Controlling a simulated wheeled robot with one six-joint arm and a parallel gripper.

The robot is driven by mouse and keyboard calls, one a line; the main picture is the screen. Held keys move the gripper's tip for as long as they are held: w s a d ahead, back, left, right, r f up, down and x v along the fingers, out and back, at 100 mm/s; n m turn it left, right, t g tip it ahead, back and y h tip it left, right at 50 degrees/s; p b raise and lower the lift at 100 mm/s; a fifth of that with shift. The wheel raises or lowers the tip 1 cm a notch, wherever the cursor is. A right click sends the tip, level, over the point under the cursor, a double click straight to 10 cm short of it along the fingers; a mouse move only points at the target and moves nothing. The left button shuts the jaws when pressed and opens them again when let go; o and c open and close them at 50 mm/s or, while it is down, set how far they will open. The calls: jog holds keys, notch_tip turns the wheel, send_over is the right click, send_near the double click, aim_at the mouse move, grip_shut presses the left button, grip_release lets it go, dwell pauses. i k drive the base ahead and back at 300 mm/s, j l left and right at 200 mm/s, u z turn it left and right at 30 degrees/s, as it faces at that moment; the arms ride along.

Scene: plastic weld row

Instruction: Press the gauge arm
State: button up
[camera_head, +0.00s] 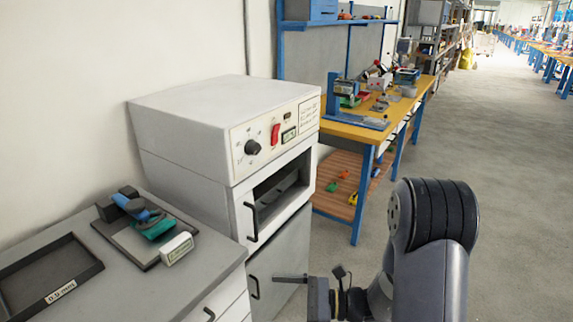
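A small gauge fixture stands on the grey cabinet top at the left. Its base plate (133,243) carries a blue arm (133,207) with a dark end, slanting down toward a teal-green part (155,227). I cannot tell whether the arm touches the green part. A small white block with a label (177,248) sits at the plate's right edge. My gripper (289,279) is at the bottom middle, to the right of and well apart from the fixture. One thin dark finger shows, pointing left; the other finger cannot be made out, so its opening is unclear.
A shallow dark tray (48,272) with a label lies left of the fixture. A white oven-like machine (190,125) with a knob, red switch and open front stands behind it. A yellow-topped bench (350,117) stands beyond. The floor (500,190) at the right is clear.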

aim_at(135, 208)
jog(key=u, duration=1.5)
